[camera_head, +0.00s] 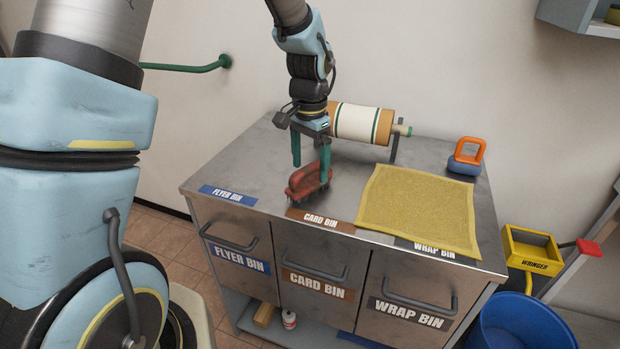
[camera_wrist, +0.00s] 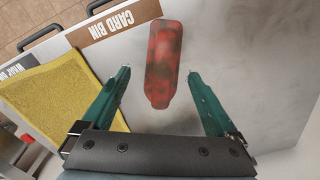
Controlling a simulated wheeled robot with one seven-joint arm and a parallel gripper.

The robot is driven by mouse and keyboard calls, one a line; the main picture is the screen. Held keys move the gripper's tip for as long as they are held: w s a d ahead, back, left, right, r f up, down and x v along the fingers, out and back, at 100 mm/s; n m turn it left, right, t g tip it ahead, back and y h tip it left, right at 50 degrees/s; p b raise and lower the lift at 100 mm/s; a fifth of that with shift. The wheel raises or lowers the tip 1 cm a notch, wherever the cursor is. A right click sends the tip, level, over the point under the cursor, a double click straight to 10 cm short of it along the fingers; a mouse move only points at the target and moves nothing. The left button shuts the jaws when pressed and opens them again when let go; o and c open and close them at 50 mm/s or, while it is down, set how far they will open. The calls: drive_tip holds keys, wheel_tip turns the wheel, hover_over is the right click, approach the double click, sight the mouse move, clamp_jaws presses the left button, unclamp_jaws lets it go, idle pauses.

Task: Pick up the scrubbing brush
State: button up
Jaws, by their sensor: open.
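The scrubbing brush (camera_head: 308,181) has a red back and dark bristles. It lies on the grey metal counter (camera_head: 250,165) behind the card bin label. In the wrist view the brush (camera_wrist: 163,62) is a long red shape with dark smudges, pointing away from me. My gripper (camera_head: 310,171) is above the counter at the brush, its green fingers apart. In the wrist view my gripper (camera_wrist: 158,82) is open and empty, with the near end of the brush between and just beyond the fingertips.
A yellow cloth (camera_head: 418,208) covers the counter's right part. An orange and blue handled object (camera_head: 466,158) sits at the back right. A blue bucket (camera_head: 520,322) and yellow wringer (camera_head: 530,250) are right of the counter.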

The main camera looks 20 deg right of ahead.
sight(310, 180)
drive_tip(key=shift+w+d+f+p, duration=0.15)
drive_tip(key=shift+f+p, duration=0.35)
drive_tip(key=shift+f, duration=0.8)
drive_tip(key=shift+w+d+f+p, duration=0.15)
drive_tip(key=shift+f+p, duration=0.3)
drive_tip(key=shift+f, duration=0.85)
drive_tip(key=shift+a, duration=0.1)
drive_tip(key=c, duration=1.4)
